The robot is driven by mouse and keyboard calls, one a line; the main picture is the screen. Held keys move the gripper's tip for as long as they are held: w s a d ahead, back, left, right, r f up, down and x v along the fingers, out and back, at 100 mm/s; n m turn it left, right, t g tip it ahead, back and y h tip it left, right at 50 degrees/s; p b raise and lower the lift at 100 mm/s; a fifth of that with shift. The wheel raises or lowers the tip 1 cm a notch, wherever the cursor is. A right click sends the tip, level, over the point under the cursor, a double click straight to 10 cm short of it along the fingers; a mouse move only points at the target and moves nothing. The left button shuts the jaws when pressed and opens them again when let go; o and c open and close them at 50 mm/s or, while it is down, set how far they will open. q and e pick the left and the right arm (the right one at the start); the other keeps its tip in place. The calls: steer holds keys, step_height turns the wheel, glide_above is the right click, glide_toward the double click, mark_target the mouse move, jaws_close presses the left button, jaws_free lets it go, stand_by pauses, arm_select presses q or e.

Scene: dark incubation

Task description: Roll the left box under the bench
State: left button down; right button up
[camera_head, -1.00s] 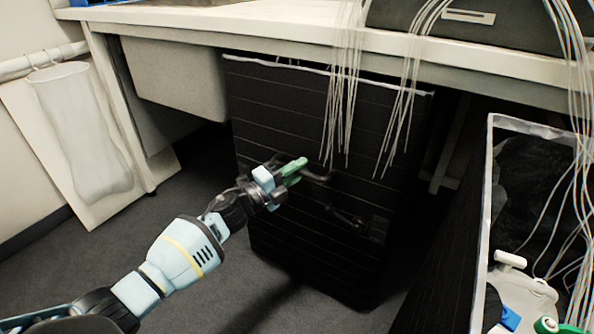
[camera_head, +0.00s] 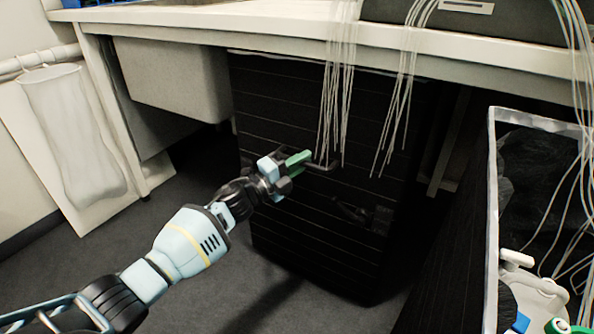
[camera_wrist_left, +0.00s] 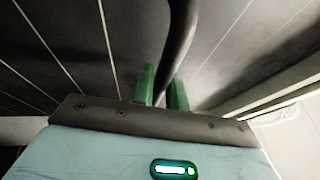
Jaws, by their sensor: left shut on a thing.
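The left box (camera_head: 290,215) is a tall black box with thin pale horizontal lines. It stands on the dark floor, its top at the underside of the bench (camera_head: 280,38) and its upper part under the bench edge. My left gripper (camera_head: 305,160) is at the box's front, shut on a dark bar handle (camera_head: 325,166). In the left wrist view the green fingers (camera_wrist_left: 162,88) close around the curved dark handle (camera_wrist_left: 182,35). My right gripper is not in view.
A second open black box (camera_head: 490,200) with a pale rim stands at the right, holding tubing and white, blue and green items. Thin white tubes (camera_head: 340,100) hang from the bench before the left box. A grey drawer unit (camera_head: 175,80) hangs under the bench at left.

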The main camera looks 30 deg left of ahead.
arm_select(q)
steer(key=shift+w, duration=0.2)
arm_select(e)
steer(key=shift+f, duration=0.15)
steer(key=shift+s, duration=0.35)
arm_select(q)
steer(key=c, duration=1.4)
jaws_free()
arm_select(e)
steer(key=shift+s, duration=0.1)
arm_select(q)
steer(key=shift+s, duration=0.1)
